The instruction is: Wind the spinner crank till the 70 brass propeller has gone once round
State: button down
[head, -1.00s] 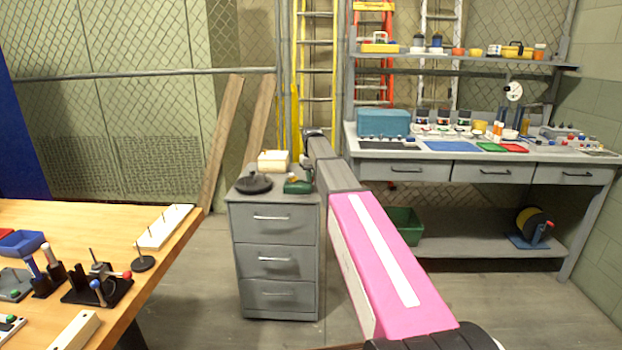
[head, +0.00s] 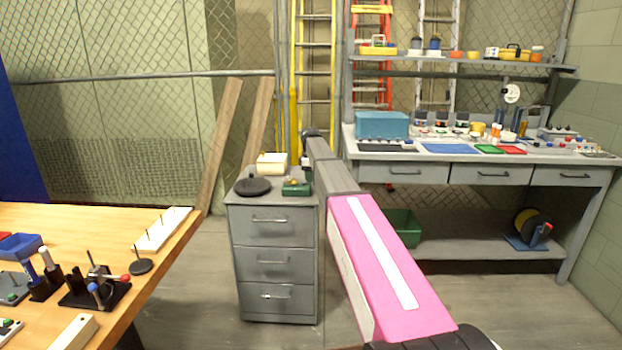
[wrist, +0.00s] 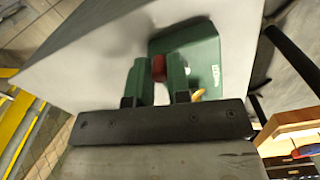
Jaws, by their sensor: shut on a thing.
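A green spinner box (head: 296,188) sits on top of the grey drawer cabinet, near its right edge. It also shows in the wrist view (wrist: 207,62) with a small white label I cannot read. My gripper (wrist: 157,70) is shut on a small red knob (wrist: 158,68), which I take to be the crank's handle, held between its green fingers. My arm comes over the cabinet from the right, and my gripper (head: 305,172) is small and partly hidden in the head view. A yellowish piece (wrist: 198,95) shows beside the right finger; I cannot tell if it is the brass propeller.
A wooden table (head: 175,243) with pegs and fixtures is at left. A grey workbench (head: 420,155) stands at right.

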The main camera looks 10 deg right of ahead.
jog(key=n, duration=0.2)
jog(key=w+n, duration=0.1)
jog(key=n, duration=0.1)
jog(key=a+n, duration=0.1)
jog(key=n, duration=0.1)
jog(key=shift+w, duration=0.2)
jog(key=n, duration=0.2)
jog(key=a+n, duration=0.1)
jog(key=n, duration=0.3)
jog(key=shift+w+a, duration=0.25)
jog(key=shift+n, duration=0.3)
jog(key=c, duration=1.1)
grip_release()
jog(key=shift+r, duration=0.1)
notch_tip(320, 180, up, 11)
jog(key=shift+f, duration=0.15)
